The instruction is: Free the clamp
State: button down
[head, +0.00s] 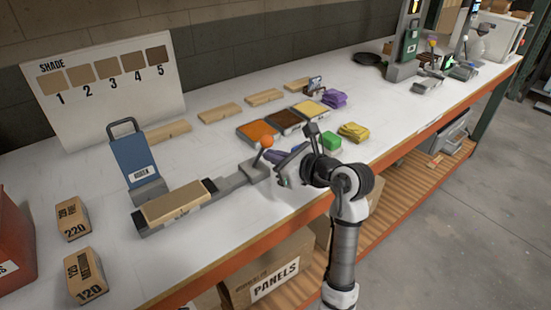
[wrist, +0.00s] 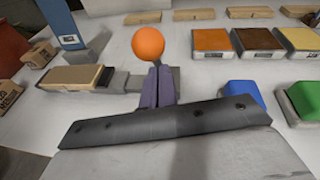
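The clamp is a grey rail (head: 225,193) on the bench with an orange ball (head: 267,141) on its lever at the right end. A wooden block (head: 178,203) with dark ends lies at its left end; the block also shows in the wrist view (wrist: 70,76). My gripper (head: 268,153) is close beside the lever, near the ball. In the wrist view its purple-grey fingers (wrist: 155,70) are close together just below the ball (wrist: 148,43). They hide most of the lever stem, and I cannot tell whether it lies between them.
A blue upright holder (head: 137,160) stands behind the block. Orange, brown and yellow trays (head: 258,133) lie behind my gripper, with a green block (head: 330,142) and yellow cloths (head: 354,132) to the right. Two boxes (head: 87,276) stand at the left. The bench front between is clear.

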jog(key=w+a+r+g+h, duration=0.3)
jog(key=w+a, duration=0.3)
jog(key=w, duration=0.2)
jog(key=shift+w+a+g, duration=0.15)
jog(key=shift+w+g, duration=0.05)
jog(key=shift+g, duration=0.1)
dwell(0.4)
dwell(0.5)
jog(key=shift+r, duration=0.1)
